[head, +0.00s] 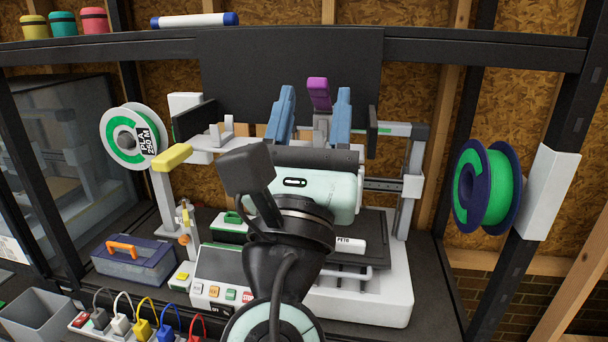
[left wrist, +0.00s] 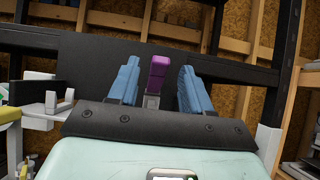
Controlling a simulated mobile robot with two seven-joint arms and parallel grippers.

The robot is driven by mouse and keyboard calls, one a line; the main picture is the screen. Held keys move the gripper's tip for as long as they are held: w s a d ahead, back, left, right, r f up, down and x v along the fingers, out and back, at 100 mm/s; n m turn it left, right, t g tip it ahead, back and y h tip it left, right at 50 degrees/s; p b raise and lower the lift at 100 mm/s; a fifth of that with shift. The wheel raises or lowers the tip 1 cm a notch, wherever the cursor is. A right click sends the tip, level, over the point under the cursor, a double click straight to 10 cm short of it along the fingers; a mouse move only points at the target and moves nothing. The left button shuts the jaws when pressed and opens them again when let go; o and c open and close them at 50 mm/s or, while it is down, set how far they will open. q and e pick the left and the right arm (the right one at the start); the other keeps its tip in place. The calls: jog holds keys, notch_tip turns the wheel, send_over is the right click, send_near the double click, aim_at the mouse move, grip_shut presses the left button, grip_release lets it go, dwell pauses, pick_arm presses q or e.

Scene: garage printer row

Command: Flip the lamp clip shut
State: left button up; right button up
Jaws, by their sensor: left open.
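The lamp clip shows as a purple upright lever (head: 319,93) on a small grey bracket, in front of the dark panel under the shelf bar. It also shows in the left wrist view (left wrist: 158,76), standing up between the fingers. My left gripper (head: 314,104) is open, its two blue fingers apart on either side of the lever, with gaps showing on both sides. The same fingers show in the left wrist view (left wrist: 158,86). The lower part of the clip is partly hidden by my gripper's dark front edge. My right gripper is not in view.
A printer with a white base (head: 385,300) stands below my left arm. A green-and-white spool (head: 112,126) hangs at the left and a green-and-blue spool (head: 490,186) at the right. A toolbox (head: 135,262) and a grey bin (head: 40,315) are at lower left.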

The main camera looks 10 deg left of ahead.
pick_arm(q)
jog(key=v, duration=0.8)
jog(key=shift+b, duration=0.45)
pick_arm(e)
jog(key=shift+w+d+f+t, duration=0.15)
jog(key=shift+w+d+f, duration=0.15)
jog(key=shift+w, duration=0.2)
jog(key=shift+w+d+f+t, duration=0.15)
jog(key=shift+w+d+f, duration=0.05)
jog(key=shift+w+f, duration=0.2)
